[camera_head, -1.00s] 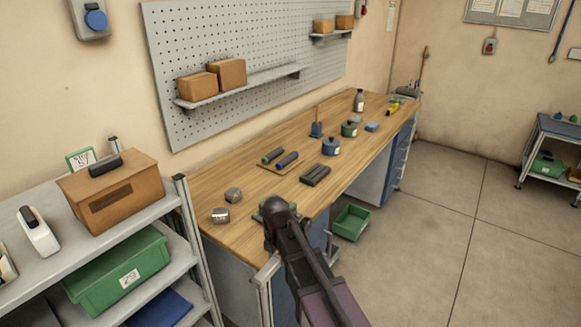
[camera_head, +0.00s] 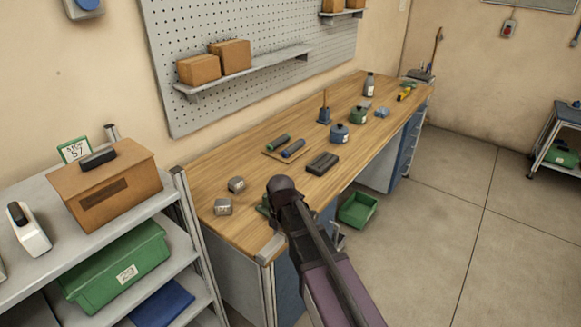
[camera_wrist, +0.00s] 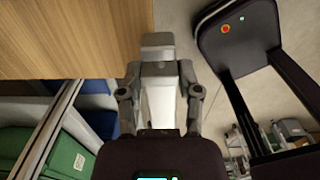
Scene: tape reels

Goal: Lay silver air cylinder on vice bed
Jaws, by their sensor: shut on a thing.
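My gripper (camera_wrist: 157,68) shows in the wrist view with its fingers closed in on a grey, block-like piece (camera_wrist: 157,41) at the tips. This looks like the silver air cylinder, seen end-on, but its full shape is hidden. The piece overlaps the wooden bench edge in that view; its height above the bench cannot be told. A green part (camera_head: 263,207), possibly the vice, peeks out left of my arm at the near front of the bench. Its bed is hidden.
Two small grey blocks (camera_head: 223,207) (camera_head: 236,184) sit on the bench (camera_head: 230,228) left of my arm. A dark slotted block (camera_head: 322,163) and a board with two rollers (camera_head: 271,152) lie farther back. A shelf rack (camera_head: 185,210) stands left. A green bin (camera_head: 358,210) is right.

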